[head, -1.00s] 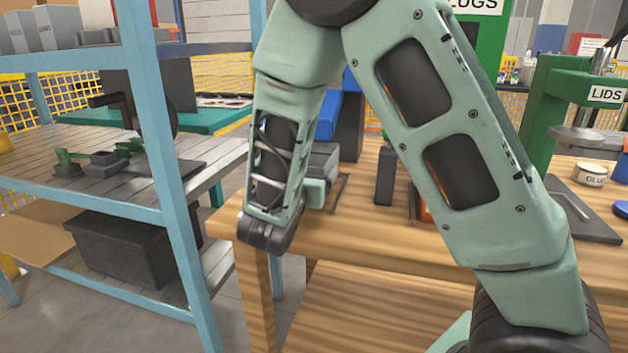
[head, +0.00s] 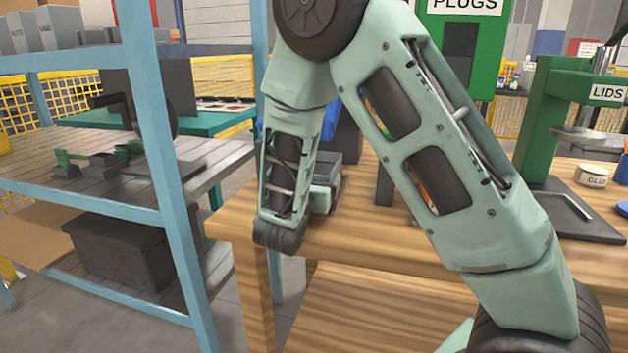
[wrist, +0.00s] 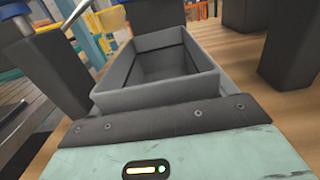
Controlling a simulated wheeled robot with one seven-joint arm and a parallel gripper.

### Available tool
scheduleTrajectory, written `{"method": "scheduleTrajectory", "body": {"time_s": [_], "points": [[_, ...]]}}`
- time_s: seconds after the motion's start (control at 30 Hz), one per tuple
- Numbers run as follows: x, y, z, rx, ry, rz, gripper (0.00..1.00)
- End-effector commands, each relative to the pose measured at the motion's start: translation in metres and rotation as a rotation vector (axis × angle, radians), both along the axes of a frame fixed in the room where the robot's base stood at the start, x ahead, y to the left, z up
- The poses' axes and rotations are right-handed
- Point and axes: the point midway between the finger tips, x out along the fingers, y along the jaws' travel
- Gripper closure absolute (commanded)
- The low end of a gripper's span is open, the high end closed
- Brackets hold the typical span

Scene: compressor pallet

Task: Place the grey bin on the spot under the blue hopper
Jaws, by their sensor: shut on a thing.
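The grey bin (wrist: 160,70) is open-topped, looks empty and sits just in front of my gripper's pale green body in the wrist view. In the head view, the bin (head: 327,160) shows partly beside my forearm, at the left end of the wooden bench. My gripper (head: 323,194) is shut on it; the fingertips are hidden. The blue hopper (head: 330,122) shows only as a sliver behind my arm. Dark posts (wrist: 290,48) stand on both sides of the bin in the wrist view. The spot under the hopper is mostly hidden; I cannot tell whether the bin touches the bench.
A dark upright post (head: 385,186) stands on the bench (head: 400,250), right of the bin. A blue-framed shelf (head: 160,180) stands at the left, across a gap. A green press labelled LIDS (head: 545,120) and a small labelled tin (head: 592,175) are at the right.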

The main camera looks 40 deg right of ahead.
Motion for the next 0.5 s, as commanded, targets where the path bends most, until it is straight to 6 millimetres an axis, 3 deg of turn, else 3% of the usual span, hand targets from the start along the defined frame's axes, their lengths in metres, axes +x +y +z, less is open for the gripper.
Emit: {"method": "scheduleTrajectory", "body": {"time_s": [0.03, 0.1, 0.37, 0.5], "points": [[0.000, 0.000, -0.001, 0.000, 0.000, 0.000, 0.11], [0.000, 0.000, -0.001, 0.000, 0.000, 0.000, 0.00], [0.000, 0.000, 0.003, 0.000, 0.000, 0.000, 0.00], [-0.009, 0.014, 0.002, 0.002, 0.001, 0.004, 0.00]]}}
